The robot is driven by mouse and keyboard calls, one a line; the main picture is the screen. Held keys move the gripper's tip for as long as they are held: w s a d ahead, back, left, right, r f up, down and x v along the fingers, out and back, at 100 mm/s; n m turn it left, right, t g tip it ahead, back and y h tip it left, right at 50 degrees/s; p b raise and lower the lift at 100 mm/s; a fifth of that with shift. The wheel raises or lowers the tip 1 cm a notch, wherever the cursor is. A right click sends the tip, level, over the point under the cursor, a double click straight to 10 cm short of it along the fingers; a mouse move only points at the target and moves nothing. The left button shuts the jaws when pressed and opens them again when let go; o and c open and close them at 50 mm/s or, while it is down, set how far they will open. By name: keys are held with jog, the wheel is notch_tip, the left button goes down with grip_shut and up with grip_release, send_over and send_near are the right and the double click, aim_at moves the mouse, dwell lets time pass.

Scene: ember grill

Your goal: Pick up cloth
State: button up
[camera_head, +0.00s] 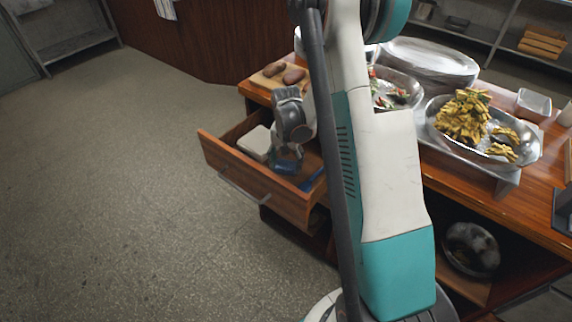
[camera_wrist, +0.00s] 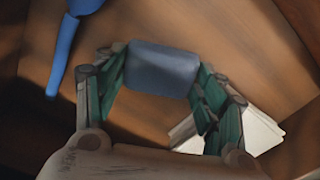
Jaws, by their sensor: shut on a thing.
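The cloth (camera_wrist: 162,70) looks like a small folded grey-blue block. In the wrist view it sits between the green fingertips of my gripper (camera_wrist: 158,82), which is shut on it. In the head view my gripper (camera_head: 287,154) points down into an open wooden drawer (camera_head: 255,180). The blue cloth (camera_head: 286,167) shows at its tip, inside the drawer area. I cannot tell whether the cloth still touches the drawer floor. Part of the drawer is hidden behind my arm.
A white stack or box (camera_head: 257,142) lies in the drawer, left of my gripper. A blue handled item (camera_wrist: 63,50) lies on the other side. The counter above holds a board with brown food (camera_head: 282,73) and a tray of yellow food (camera_head: 440,140). The floor at left is clear.

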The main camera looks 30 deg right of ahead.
aim_at(286, 164)
notch_tip(286, 164, up, 20)
jog(key=p, duration=0.7)
jog(key=shift+o, duration=0.7)
jog(key=shift+c, duration=0.5)
